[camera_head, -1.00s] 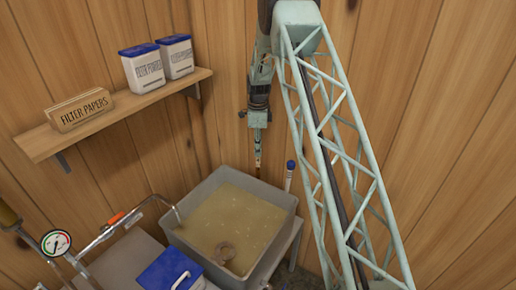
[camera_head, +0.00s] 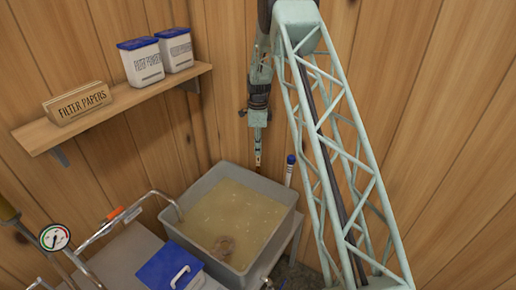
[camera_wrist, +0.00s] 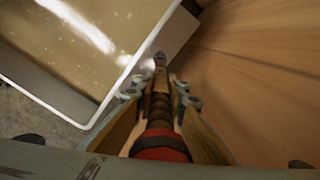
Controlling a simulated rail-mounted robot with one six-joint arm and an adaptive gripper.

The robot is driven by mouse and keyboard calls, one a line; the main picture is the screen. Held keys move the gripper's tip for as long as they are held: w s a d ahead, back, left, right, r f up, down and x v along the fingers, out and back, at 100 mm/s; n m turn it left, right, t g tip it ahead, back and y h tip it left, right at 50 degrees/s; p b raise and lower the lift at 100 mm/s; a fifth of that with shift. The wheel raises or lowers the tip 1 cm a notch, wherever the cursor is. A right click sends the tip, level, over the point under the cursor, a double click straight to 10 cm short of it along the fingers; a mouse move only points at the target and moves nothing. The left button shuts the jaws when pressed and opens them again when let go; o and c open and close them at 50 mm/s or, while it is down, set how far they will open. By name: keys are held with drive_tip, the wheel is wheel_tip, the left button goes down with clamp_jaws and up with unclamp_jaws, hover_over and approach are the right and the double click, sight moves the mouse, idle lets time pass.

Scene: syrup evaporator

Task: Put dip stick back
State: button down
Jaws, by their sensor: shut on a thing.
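My gripper (camera_head: 258,142) points down above the far right corner of the grey basin, near the wooden wall. It is shut on a thin stick, which I take to be the dip stick (camera_wrist: 160,108). In the wrist view the stick has a red band and a dark ribbed part between the fingers, with a small grey tip beyond. In the head view only a short piece shows below the fingers, clear of the basin. A white tube with a blue cap (camera_head: 290,168) stands upright beside the basin's right side, apart from the gripper.
A blue lidded box (camera_head: 170,268), a pipe with an orange handle (camera_head: 122,214) and a gauge (camera_head: 55,237) are at lower left. A shelf (camera_head: 130,97) holds tubs and filter papers.

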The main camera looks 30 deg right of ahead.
drive_tip(key=b, duration=0.4)
hover_over(258, 168)
drive_tip(key=w, duration=0.1)
drive_tip(key=shift+d+f, duration=0.15)
drive_tip(key=shift+f, duration=1.6)
drive_tip(key=shift+d+f, duration=0.1)
drive_tip(key=shift+f, duration=1.8)
drive_tip(key=shift+f+b, duration=1.25)
drive_tip(key=shift+f, duration=1.4)
drive_tip(key=c, duration=2.5)
unclamp_jaws()
drive_tip(key=shift+c, duration=0.2)
drive_tip(key=shift+o, duration=0.7)
drive_tip(key=o, duration=0.5)
